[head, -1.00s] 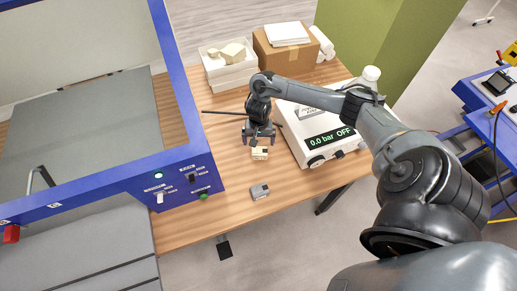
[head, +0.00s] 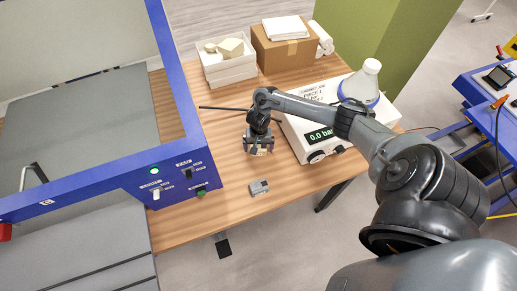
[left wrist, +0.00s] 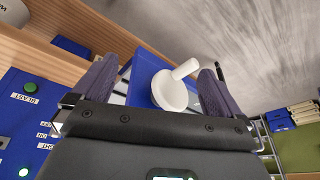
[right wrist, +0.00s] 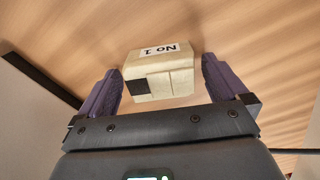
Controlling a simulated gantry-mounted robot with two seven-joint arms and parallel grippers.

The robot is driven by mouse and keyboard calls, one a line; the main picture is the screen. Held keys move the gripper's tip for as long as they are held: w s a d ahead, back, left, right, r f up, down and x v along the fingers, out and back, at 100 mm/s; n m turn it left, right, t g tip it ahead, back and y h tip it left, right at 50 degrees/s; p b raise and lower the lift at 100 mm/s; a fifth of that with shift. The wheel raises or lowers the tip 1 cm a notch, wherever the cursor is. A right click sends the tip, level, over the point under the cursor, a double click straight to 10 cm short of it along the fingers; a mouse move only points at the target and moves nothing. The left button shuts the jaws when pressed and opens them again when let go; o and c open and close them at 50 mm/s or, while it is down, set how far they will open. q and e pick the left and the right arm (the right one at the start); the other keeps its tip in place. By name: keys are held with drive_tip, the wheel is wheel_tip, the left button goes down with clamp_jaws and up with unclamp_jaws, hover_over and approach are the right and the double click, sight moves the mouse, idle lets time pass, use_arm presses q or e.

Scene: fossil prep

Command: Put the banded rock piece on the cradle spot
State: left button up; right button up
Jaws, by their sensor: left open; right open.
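A cream block marked "No 1" (right wrist: 163,72), with a dark square on one face and thin lines across it, lies on the wooden table. My right gripper (right wrist: 160,86) is open, with one finger on either side of the block and visible gaps. In the head view my right gripper (head: 258,146) is over the block and hides most of it. A smaller grey block with a pale part (head: 259,187) lies nearer the table's front edge. I cannot tell surely which is the banded piece or where the cradle spot is. My left gripper (left wrist: 158,72) is open and empty.
A blue-framed cabinet (head: 180,80) stands at the left. A white device with a display (head: 305,145) and a white bottle (head: 361,82) are to the right. A white tray of pale pieces (head: 229,67) and a cardboard box (head: 283,53) stand behind. The table front (head: 215,215) is mostly clear.

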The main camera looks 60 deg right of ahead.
drive_tip(key=c, duration=1.2)
drive_tip(key=shift+r, duration=0.1)
drive_tip(key=shift+c, duration=0.2)
